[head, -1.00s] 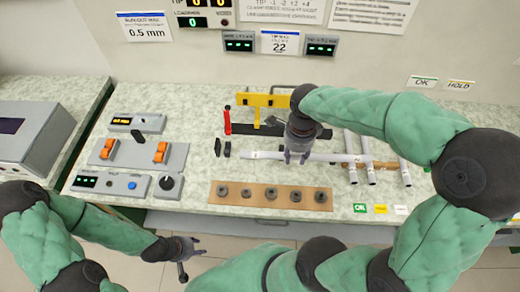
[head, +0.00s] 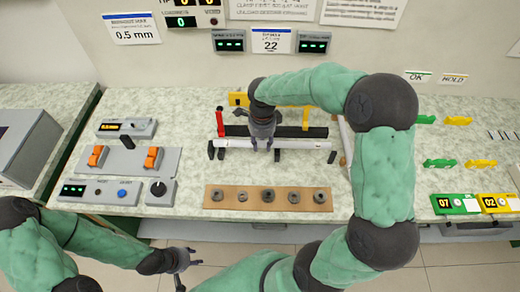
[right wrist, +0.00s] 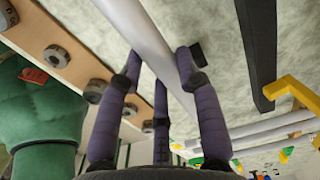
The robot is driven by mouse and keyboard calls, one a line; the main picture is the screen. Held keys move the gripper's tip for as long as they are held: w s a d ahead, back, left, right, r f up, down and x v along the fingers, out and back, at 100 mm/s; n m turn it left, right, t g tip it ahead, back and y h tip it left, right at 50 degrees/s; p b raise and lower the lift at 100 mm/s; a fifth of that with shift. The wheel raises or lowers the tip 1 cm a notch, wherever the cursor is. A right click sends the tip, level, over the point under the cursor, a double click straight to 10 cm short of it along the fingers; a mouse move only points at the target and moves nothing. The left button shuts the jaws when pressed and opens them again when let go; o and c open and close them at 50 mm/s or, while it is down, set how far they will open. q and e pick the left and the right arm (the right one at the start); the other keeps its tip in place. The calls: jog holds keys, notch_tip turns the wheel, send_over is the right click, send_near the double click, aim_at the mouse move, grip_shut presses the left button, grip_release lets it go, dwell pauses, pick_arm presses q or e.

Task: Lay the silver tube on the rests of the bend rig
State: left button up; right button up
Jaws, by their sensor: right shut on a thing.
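The silver tube (head: 300,144) lies level, left to right, along the front of the bend rig, lined up with its small black rests (head: 332,156). My right gripper (head: 262,143) is shut on the tube near its middle, from above. In the right wrist view the tube (right wrist: 150,40) passes between my purple fingers (right wrist: 160,85), with a black block (right wrist: 197,53) close by. I cannot tell whether the tube touches the rests. The rig has a red upright (head: 220,124) and a black bar (head: 295,131). My left gripper (head: 183,260) is open and empty off the front edge.
A brown strip with several dark rings (head: 268,197) lies in front of the rig. A control panel with orange switches (head: 152,158) stands left. Green and yellow markers (head: 440,163) lie right. My right arm hides most of the other tubes (right wrist: 262,132).

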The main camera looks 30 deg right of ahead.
jog(key=shift+w+f, duration=0.3)
jog(key=shift+f, duration=0.05)
jog(key=shift+w+f+b, duration=0.15)
jog(key=shift+f+b, duration=0.15)
jog(key=shift+f, duration=0.6)
jog(key=shift+w+f+b, duration=0.1)
jog(key=shift+f+b, duration=0.2)
jog(key=shift+f, duration=0.55)
jog(key=shift+f, duration=0.2)
jog(key=o, duration=1.2)
jog(key=shift+c, duration=0.2)
jog(key=shift+r, duration=0.1)
jog(key=shift+r, duration=0.2)
notch_tip(320, 180, up, 12)
jog(key=p, duration=0.3)
jog(key=shift+a+f, duration=0.1)
